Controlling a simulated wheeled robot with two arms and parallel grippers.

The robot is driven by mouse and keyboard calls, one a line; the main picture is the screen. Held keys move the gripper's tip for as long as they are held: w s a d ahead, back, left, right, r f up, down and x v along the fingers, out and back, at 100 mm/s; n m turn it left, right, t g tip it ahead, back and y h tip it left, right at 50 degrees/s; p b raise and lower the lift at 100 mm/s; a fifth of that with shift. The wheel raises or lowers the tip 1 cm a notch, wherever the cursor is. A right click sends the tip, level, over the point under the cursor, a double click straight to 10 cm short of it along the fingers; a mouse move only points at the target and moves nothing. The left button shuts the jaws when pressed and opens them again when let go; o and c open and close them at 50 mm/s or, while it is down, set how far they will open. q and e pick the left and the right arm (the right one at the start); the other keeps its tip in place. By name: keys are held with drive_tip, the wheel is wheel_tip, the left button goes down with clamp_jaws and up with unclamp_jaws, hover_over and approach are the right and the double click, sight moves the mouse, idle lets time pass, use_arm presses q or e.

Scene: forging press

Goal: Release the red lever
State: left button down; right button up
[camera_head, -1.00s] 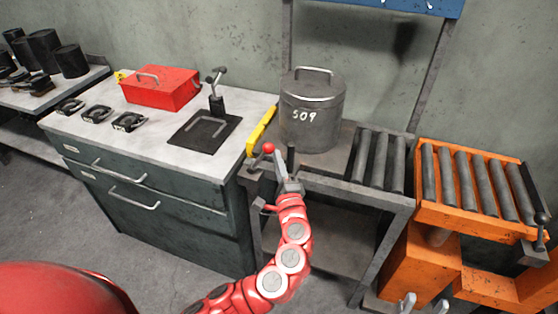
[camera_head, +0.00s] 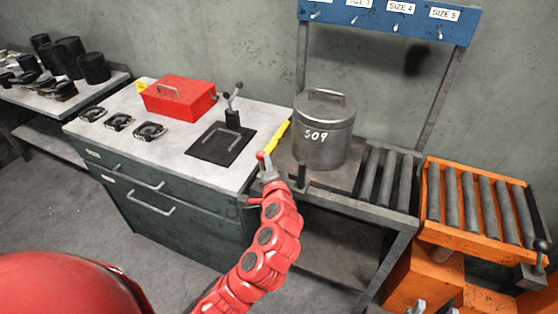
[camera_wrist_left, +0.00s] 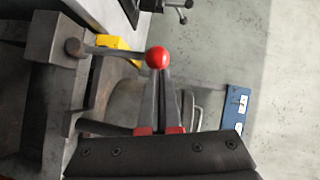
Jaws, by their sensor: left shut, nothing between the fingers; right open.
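The red lever is a grey rod with a red ball knob (camera_head: 261,155), at the left front corner of the roller table. In the left wrist view the knob (camera_wrist_left: 158,57) sits at the fingertips, and its rod runs left to a metal block (camera_wrist_left: 62,75). My left gripper (camera_head: 267,168) is shut and empty, its tips right by the knob. Its fingers (camera_wrist_left: 160,82) also show in the wrist view; whether they touch the knob I cannot tell. My right gripper (camera_head: 431,305) shows only as two grey tips, apart, at the bottom edge.
A metal pot marked 509 (camera_head: 324,135) stands on the roller table beside a short dark handle (camera_head: 302,174). A cabinet (camera_head: 165,205) with a red box (camera_head: 180,97) is left. An orange roller stand (camera_head: 430,215) is right. A yellow bar (camera_head: 277,143) lies near the lever.

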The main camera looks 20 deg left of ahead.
use_arm(q)
drive_tip(key=a+n+g+h+p, duration=0.1)
drive_tip(key=a+n+h+p, duration=0.2)
drive_tip(key=a+p, duration=0.3)
drive_tip(key=shift+a+n+g, duration=0.3)
drive_tip(key=shift+n+g, duration=0.1)
drive_tip(key=shift+w, duration=0.1)
idle(0.3)
